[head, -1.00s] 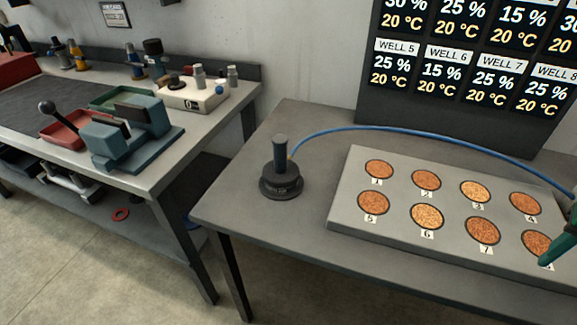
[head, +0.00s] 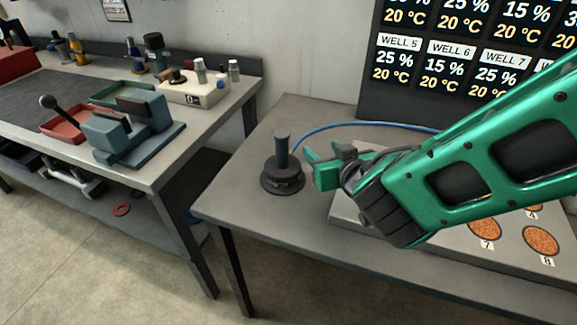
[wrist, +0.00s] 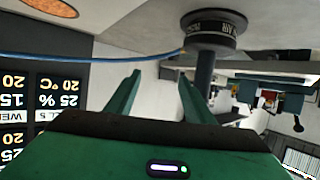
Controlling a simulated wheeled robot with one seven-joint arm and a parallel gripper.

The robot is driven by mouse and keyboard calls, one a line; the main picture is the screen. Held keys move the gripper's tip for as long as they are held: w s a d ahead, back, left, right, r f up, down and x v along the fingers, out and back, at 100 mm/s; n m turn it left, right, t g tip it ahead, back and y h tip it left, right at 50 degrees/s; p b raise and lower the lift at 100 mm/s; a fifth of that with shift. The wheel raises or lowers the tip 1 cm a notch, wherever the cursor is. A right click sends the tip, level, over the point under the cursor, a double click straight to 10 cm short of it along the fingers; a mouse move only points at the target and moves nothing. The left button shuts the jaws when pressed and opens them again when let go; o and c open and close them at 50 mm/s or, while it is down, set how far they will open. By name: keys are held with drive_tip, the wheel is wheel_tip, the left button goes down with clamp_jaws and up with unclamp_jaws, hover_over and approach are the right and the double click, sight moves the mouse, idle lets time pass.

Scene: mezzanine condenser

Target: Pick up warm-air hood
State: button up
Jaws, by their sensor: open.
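The warm-air hood (head: 282,172) is a dark grey round base with an upright post-like handle, and a blue hose runs from it. It stands upright on the grey table left of the well plate. My gripper (head: 308,164) is just right of its handle in the head view, open and empty. In the wrist view, which looks upside down, the hood (wrist: 214,36) has lettering on its base. Its handle points down the picture near the right finger of my gripper (wrist: 158,82). Whether finger and handle touch I cannot tell.
The well plate (head: 345,208) lies on the table, partly covered by my arm. The blue hose (head: 345,125) arcs behind it. A dark board with well readings (head: 440,60) stands at the back. A separate workbench (head: 215,128) with a blue-grey press is at the left.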

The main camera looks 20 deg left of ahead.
sight(286, 148)
drive_tip(key=s+a, duration=0.1)
drive_tip(key=a, duration=0.1)
drive_tip(key=s+a+n+y, duration=0.1)
drive_tip(key=a, duration=0.1)
drive_tip(key=s+a+y, duration=0.1)
drive_tip(key=a, duration=0.1)
drive_tip(key=shift+s+r, duration=0.1)
drive_tip(key=shift+s, duration=0.25)
drive_tip(key=x, duration=0.4)
drive_tip(key=shift+w+a, duration=0.1)
drive_tip(key=shift+a, duration=0.1)
drive_tip(key=shift+n+g, duration=0.3)
drive_tip(key=shift+x, duration=3)
drive_tip(key=shift+a+r, duration=0.2)
drive_tip(key=shift+r, duration=0.05)
clamp_jaws()
